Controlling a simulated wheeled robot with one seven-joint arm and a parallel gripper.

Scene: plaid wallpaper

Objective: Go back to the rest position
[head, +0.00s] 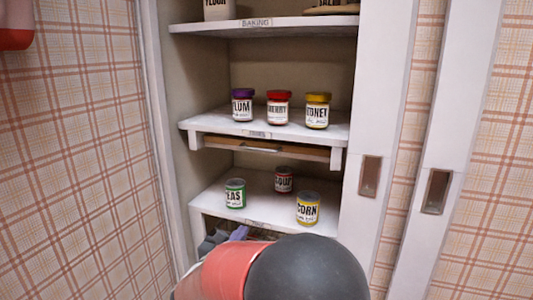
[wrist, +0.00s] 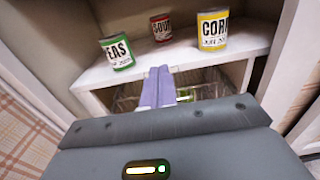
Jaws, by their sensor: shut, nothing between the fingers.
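My gripper (wrist: 158,88) shows in the wrist view with its two pale purple fingers together and nothing between them. Its fingertips appear in front of the lower shelf's front edge, apart from the cans. In the head view my gripper (head: 238,233) is mostly hidden behind my red and dark arm links. A green PEAS can (wrist: 117,52), a red can (wrist: 162,27) and a yellow CORN can (wrist: 212,30) stand upright on the lower shelf (wrist: 150,60).
The middle shelf (head: 220,127) holds three jars with purple, red and yellow lids. The upper shelf (head: 290,25) is labelled BAKING. White door panels with dark recessed handles (head: 370,176) stand at the right. Below the lower shelf is a wire basket (wrist: 205,85).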

